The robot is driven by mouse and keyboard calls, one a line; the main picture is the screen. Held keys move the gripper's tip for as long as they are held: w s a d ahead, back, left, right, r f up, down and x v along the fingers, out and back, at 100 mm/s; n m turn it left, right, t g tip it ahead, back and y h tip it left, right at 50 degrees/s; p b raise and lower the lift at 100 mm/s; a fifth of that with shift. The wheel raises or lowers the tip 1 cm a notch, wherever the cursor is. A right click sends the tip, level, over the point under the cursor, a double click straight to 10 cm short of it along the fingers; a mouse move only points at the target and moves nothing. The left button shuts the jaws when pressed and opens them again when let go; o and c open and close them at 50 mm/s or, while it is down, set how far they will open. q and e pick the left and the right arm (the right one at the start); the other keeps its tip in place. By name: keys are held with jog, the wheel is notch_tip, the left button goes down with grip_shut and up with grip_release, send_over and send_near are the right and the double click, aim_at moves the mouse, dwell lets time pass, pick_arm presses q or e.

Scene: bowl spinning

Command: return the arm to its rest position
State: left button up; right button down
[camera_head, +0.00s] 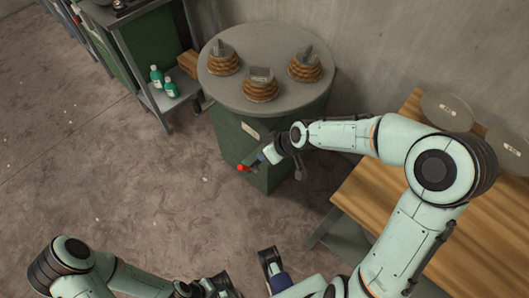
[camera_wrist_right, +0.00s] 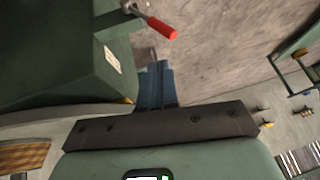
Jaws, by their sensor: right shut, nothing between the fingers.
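My right arm reaches from the lower right over the wooden table. Its gripper (camera_head: 262,159) points left and down beside the green side of the round-topped stand (camera_head: 228,140). In the wrist view its blue fingers (camera_wrist_right: 155,85) are together with nothing between them. A red-tipped handle (camera_head: 243,168) on the stand is just beyond the fingertips; it also shows in the wrist view as a red grip (camera_wrist_right: 160,28), apart from the fingers. My left arm comes in at the bottom left; a black and blue end (camera_head: 271,265), probably its gripper, shows at the bottom, its jaw state unclear.
Three brown ringed pieces (camera_head: 261,91) with grey blocks on top stand on the round top. Two grey discs (camera_head: 447,111) lie on the wooden table (camera_head: 385,165) at right. Green bottles (camera_head: 157,76) stand on a shelf at upper left. The floor (camera_head: 110,170) at left is clear.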

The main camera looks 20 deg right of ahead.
dwell(0.3)
jog(key=s+a+f+m+g+p, duration=0.1)
jog(key=s+a+f+m+p, duration=0.2)
jog(key=f, duration=0.4)
jog(key=s+a+f+m+g+p, duration=0.1)
jog(key=s+f+m+g+p, duration=0.1)
jog(key=s+f, duration=0.4)
jog(key=s+a+f+m+g+p, duration=0.1)
jog(key=s+f+p, duration=0.1)
jog(key=s, duration=0.5)
jog(key=s+a+f+m+g+p, duration=0.1)
jog(key=s+f+m+p, duration=0.1)
jog(key=s+f, duration=0.3)
jog(key=s, duration=0.3)
jog(key=shift+g, duration=0.4)
